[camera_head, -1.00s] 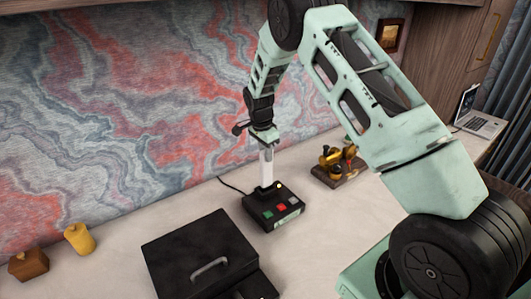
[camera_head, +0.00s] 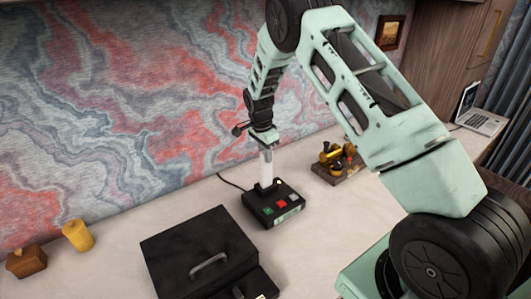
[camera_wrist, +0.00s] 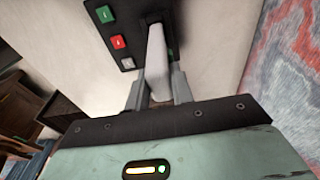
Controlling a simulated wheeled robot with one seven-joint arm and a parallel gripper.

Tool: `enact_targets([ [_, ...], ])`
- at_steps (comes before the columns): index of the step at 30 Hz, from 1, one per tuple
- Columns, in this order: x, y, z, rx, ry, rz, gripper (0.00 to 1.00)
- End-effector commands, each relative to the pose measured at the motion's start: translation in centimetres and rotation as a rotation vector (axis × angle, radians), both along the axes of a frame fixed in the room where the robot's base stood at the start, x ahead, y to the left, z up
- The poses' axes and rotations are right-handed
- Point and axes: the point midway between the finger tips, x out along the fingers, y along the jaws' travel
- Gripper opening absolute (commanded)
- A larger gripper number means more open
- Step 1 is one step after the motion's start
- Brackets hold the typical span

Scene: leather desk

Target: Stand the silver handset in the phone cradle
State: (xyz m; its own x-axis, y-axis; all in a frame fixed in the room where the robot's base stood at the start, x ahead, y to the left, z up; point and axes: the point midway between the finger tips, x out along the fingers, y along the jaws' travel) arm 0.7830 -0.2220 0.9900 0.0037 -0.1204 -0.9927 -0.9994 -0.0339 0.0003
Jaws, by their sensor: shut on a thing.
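The silver handset (camera_head: 266,166) stands upright at the black phone cradle (camera_head: 276,213), which has green, red and grey buttons on its top. The handset's lower end is at the cradle's raised back part; I cannot tell whether it is fully seated. My gripper (camera_head: 265,146) is above the cradle, shut on the handset's upper part. In the wrist view my gripper (camera_wrist: 158,90) has a finger on each side of the handset (camera_wrist: 156,58). The handset reaches to the cradle (camera_wrist: 120,20) there, and its far end covers part of it.
A black case (camera_head: 200,250) with a grey handle lies front left of the cradle. A yellow candle (camera_head: 78,236) and a brown wooden block (camera_head: 27,261) stand at the far left. A brass device (camera_head: 338,160) on a wooden base stands right of the cradle. A laptop (camera_head: 480,118) is farther right.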

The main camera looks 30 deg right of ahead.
Motion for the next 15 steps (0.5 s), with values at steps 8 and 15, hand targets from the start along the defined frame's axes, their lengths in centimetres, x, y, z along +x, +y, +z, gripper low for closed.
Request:
enact_targets([
  [8,0.0,0.0,-0.7,0.000,-0.001,0.000,0.00],
  [15,0.0,0.0,-1.3,0.000,-0.001,0.000,0.00],
])
